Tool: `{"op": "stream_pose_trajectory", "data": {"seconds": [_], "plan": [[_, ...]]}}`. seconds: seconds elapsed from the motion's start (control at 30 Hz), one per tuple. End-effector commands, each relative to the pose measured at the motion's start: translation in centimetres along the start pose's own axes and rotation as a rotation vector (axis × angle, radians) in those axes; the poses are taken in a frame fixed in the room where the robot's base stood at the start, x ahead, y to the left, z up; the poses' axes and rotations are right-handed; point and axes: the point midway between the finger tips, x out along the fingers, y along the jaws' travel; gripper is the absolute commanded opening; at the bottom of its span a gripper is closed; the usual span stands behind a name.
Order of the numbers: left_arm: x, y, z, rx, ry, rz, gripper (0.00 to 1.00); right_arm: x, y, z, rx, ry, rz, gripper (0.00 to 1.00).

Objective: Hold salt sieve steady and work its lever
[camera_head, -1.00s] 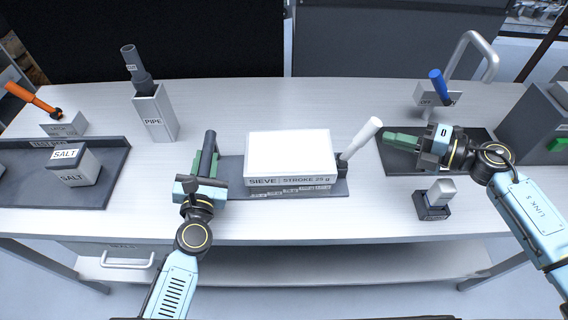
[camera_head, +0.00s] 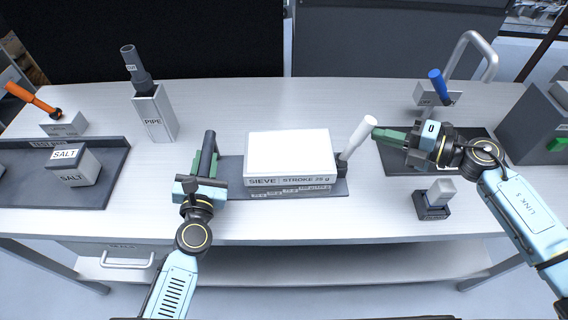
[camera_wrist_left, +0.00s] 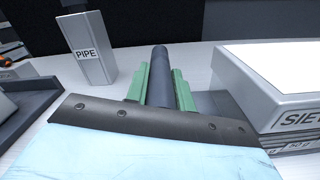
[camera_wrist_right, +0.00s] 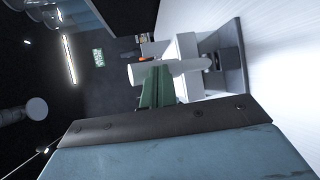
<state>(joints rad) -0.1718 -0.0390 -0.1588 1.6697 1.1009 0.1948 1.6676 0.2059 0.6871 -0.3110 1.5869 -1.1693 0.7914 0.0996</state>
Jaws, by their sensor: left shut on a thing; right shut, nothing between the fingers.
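The salt sieve (camera_head: 290,152) is a white-topped box labelled "SIEVE STROKE 25 g" on a dark base in the middle of the table. Its white lever (camera_head: 358,138) leans up and right from its right end. A dark upright handle (camera_head: 209,150) stands at the base's left end. My left gripper (camera_head: 205,163) is shut on this handle, with the green fingers on both sides of it in the left wrist view (camera_wrist_left: 160,85). My right gripper (camera_head: 378,134) is shut and empty, its fingertips close to the lever's upper part. The lever also shows in the right wrist view (camera_wrist_right: 170,70); contact cannot be told.
A salt block (camera_head: 76,166) stands in a dark tray (camera_head: 112,175) at left. A pipe holder (camera_head: 155,115), an orange lever (camera_head: 35,99) and a blue lever (camera_head: 440,85) stand further back. A small dark-based block (camera_head: 432,205) stands at front right. The table front is clear.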

Motion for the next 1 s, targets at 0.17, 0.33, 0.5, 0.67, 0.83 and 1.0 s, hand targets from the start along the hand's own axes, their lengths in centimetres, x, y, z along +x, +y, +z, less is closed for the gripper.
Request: {"op": "stream_pose_trajectory", "data": {"seconds": [0.17, 0.33, 0.5, 0.67, 0.83, 1.0], "plan": [[-0.5, -0.7, -1.1, 0.0, 0.022, -0.019, 0.0, 0.7, 0.5, -0.6, 0.0, 0.006, 0.003, 0.0], [-0.5, -0.7, -1.1, 0.0, 0.022, -0.019, 0.0, 0.9, 0.6, -0.7, 0.001, 0.007, 0.003, 0.0], [-0.5, -0.7, -1.1, 0.0, 0.022, -0.019, 0.0, 0.9, 0.6, -0.8, 0.001, 0.007, 0.003, 0.0], [-0.5, -0.7, -1.1, 0.0, 0.022, -0.019, 0.0, 1.1, 0.7, -0.9, 0.0, 0.007, 0.003, 0.0], [-0.5, -0.7, -1.1, 0.0, 0.022, -0.019, 0.0, 1.7, 1.0, -1.2, -0.001, 0.007, 0.003, 0.0], [-0.5, -0.8, -1.1, -0.001, 0.022, -0.019, 0.0, 2.3, 1.4, -1.6, 0.0, 0.006, 0.003, 0.0]]}}
